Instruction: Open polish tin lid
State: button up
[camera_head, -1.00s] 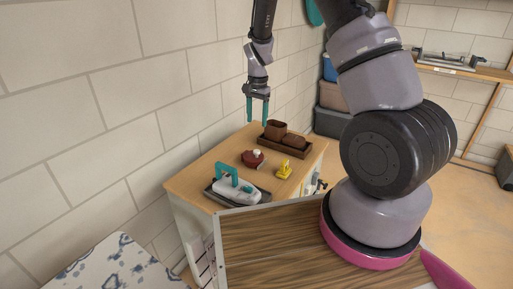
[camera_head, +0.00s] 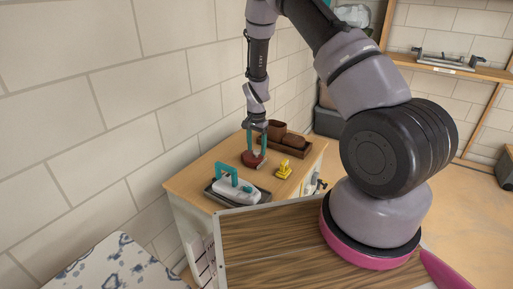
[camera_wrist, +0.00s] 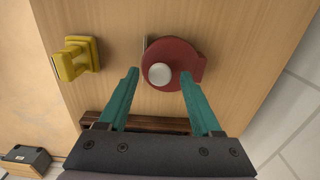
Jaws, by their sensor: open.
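The polish tin (camera_head: 253,160) is a dark red round tin on the wooden cabinet top, with a pale round knob on its lid. In the wrist view the red tin (camera_wrist: 182,62) lies ahead of my fingertips, its whitish knob (camera_wrist: 159,74) facing the camera. My gripper (camera_head: 257,152) is over the tin with its teal fingers pointing down. In the wrist view my gripper (camera_wrist: 160,72) is open, and its two fingers are spread on either side of the knob. Whether a finger touches the tin I cannot tell.
A yellow object (camera_head: 283,169) stands right of the tin. A white and teal iron (camera_head: 237,188) rests on a dark tray in front. A brown tray (camera_head: 290,147) with brown containers lies behind. The wall (camera_head: 120,110) runs close along the left.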

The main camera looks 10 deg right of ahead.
grip_shut()
dwell(1.4)
